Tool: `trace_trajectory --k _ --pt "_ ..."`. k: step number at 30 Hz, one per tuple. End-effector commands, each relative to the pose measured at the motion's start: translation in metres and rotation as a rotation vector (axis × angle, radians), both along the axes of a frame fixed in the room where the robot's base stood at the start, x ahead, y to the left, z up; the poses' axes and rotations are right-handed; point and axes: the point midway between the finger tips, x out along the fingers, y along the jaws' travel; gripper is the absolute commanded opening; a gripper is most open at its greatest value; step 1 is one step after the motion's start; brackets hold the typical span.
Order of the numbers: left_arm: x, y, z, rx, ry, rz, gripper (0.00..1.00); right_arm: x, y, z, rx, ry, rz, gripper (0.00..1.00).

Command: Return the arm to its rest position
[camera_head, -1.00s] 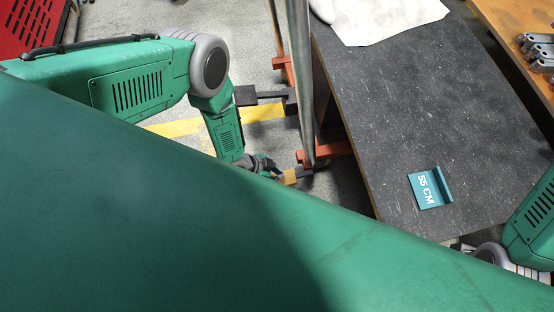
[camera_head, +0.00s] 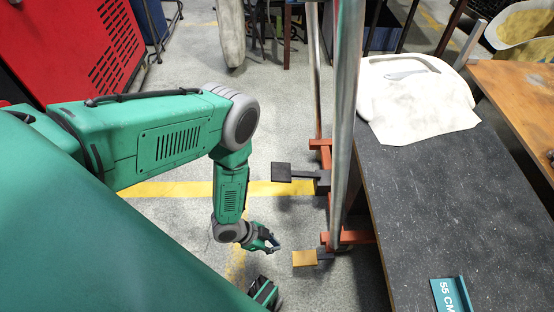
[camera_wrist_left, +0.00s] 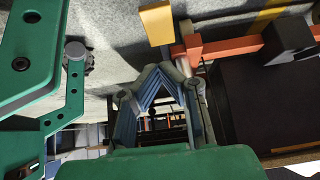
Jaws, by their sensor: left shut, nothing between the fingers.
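My left arm (camera_head: 175,140) comes in from the left, bends at its grey elbow joint and hangs down beside the table. My left gripper (camera_head: 274,244) is shut and empty, low over the floor, to the left of the metal rack and apart from it. The left wrist view also shows the gripper (camera_wrist_left: 155,72), its blue-grey fingers meeting at the tips with only floor and rack parts beyond.
A rack with a metal pole (camera_head: 347,110), orange feet (camera_head: 352,237), a yellow pad (camera_head: 304,258) and a black pad (camera_head: 281,172) stands between my arm and the dark table (camera_head: 440,190). A teal "55 CM" sign (camera_head: 450,294) and white cover (camera_head: 415,95) are on the table.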

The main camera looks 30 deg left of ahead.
Motion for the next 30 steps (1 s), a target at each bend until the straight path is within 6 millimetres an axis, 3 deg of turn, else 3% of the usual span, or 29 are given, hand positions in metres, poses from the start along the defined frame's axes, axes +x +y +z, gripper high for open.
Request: trace_trajectory --k 8,11,14,17,21,24,27,30 --pt "0.000 -0.001 0.001 0.001 0.001 0.002 0.00 0.000 0.000 0.001 0.000 0.000 0.000 0.40" --pt "0.001 0.000 0.016 0.006 0.026 0.037 0.00 0.000 0.000 0.007 0.000 0.000 0.000 0.40" --pt "-0.001 0.004 0.053 0.024 0.095 0.134 0.00 0.000 0.000 0.022 0.000 0.000 0.000 0.40" --pt "-0.013 0.014 0.109 0.064 0.202 0.289 0.00 0.000 0.000 0.042 0.000 0.000 0.000 0.40" --pt "-0.044 0.035 0.195 0.145 0.353 0.524 0.00 0.001 0.000 0.070 0.000 -0.001 0.000 0.40" --pt "-0.071 0.052 0.248 0.206 0.435 0.669 0.00 0.001 0.000 0.084 0.000 -0.001 0.000 0.40" --pt "-0.095 0.065 0.289 0.258 0.491 0.783 0.00 0.001 0.000 0.094 0.000 -0.001 0.000 0.40" --pt "-0.112 0.074 0.314 0.295 0.525 0.855 0.00 0.000 0.000 0.099 0.000 0.000 0.000 0.40"
